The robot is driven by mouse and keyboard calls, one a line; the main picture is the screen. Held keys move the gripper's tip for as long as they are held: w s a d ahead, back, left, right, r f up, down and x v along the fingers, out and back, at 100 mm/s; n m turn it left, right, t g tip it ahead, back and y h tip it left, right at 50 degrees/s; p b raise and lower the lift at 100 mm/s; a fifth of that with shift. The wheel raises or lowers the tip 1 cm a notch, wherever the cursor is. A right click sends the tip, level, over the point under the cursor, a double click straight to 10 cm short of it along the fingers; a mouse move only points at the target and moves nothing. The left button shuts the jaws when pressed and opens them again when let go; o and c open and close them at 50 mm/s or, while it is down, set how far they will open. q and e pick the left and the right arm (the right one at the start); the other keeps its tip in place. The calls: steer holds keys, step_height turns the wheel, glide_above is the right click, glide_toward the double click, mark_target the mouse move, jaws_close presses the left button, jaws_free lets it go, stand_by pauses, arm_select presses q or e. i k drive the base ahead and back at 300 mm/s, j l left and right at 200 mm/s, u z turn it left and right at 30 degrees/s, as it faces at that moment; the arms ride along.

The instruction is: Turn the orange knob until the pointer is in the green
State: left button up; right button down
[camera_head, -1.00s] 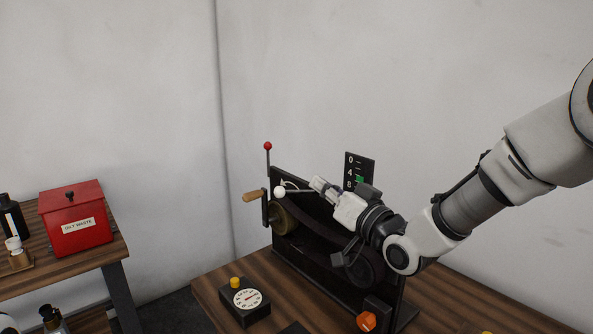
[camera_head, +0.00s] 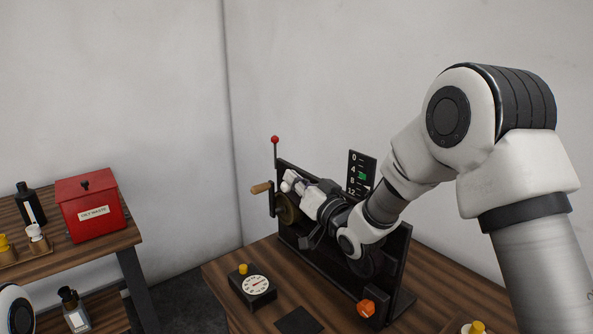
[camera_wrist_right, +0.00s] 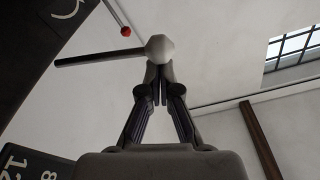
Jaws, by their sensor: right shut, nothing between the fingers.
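The orange knob (camera_head: 366,308) sits low at the front right of the dark belt machine, apart from both arms. A black scale plate (camera_head: 354,170) marked 0, 4, 8, 12 stands behind the machine with a green patch (camera_head: 361,176); I cannot make out a pointer on it. My right gripper (camera_head: 299,183) is shut and empty at the machine's upper left. Its fingertips (camera_wrist_right: 158,68) are right at a white ball (camera_wrist_right: 160,48) on a dark rod; I cannot tell whether they touch. My left gripper is out of view.
A crank with a wooden handle (camera_head: 261,188) and a red-tipped rod (camera_head: 275,140) stand at the machine's left end. A black box with a round dial (camera_head: 256,285) and a dark flat pad (camera_head: 298,320) lie in front.

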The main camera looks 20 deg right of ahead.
mark_target(365, 306)
steer(key=k+j, duration=0.25)
steer(key=k, duration=0.2)
steer(key=k+j, duration=0.25)
steer(key=k, duration=0.25)
